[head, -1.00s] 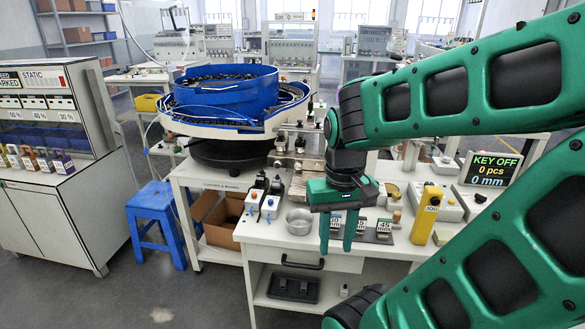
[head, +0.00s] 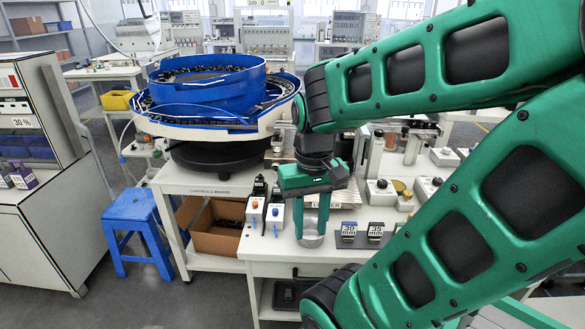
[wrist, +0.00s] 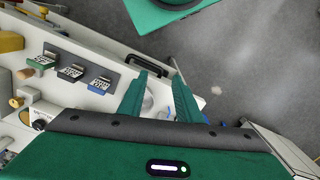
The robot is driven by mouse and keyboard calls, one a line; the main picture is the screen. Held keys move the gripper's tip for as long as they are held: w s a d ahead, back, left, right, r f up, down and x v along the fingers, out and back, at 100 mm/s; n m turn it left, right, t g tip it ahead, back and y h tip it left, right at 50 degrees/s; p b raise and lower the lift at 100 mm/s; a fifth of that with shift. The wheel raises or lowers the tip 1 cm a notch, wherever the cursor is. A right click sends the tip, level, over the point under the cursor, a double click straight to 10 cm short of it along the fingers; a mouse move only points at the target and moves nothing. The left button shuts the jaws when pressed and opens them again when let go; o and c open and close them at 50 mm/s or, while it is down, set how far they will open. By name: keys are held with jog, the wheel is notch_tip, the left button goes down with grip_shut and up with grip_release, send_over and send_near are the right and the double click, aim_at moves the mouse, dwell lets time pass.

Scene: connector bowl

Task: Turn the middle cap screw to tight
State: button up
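My gripper (head: 311,218) hangs with its fingers pointing down at the front of the white bench, level in the picture with a small metal dish (head: 312,240). Its two green fingers are apart with nothing between them, and they also show apart in the wrist view (wrist: 160,85). The blue bowl feeder (head: 208,78) stands behind and to the left of my gripper. Metal feeder hardware (head: 280,152) sits at the bowl's right side, partly behind my arm. I cannot make out the middle cap screw in either view.
Labelled gauge blocks (head: 348,231) stand on a dark plate right of the dish; three show in the wrist view (wrist: 71,72). Two small switch boxes (head: 275,215) stand left of the dish. A blue stool (head: 140,220) and a cardboard box (head: 215,235) are at lower left.

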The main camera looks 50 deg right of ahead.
jog(key=shift+o, duration=1.4)
jog(key=shift+s+d+r, duration=0.1)
jog(key=shift+s, duration=0.1)
jog(key=w+d+m+t+h, duration=0.15)
jog(key=w+d+h, duration=0.25)
jog(key=w+d, duration=0.6)
jog(key=w+d+m+t+h, duration=0.1)
jog(key=w+d+t+h, duration=0.2)
jog(key=w+d+h, duration=0.7)
jog(key=w+d+f+y, duration=0.1)
jog(key=w+f, duration=0.1)
jog(key=w+d+f+y, duration=0.2)
jog(key=f, duration=0.1)
jog(key=w+d+f+y, duration=0.1)
jog(key=w+f+y, duration=0.1)
jog(key=shift+w+d+f, duration=0.1)
jog(key=shift+d+f, duration=0.1)
jog(key=shift+a+y, duration=0.1)
jog(key=shift+y, duration=0.2)
jog(key=c, duration=1.1)
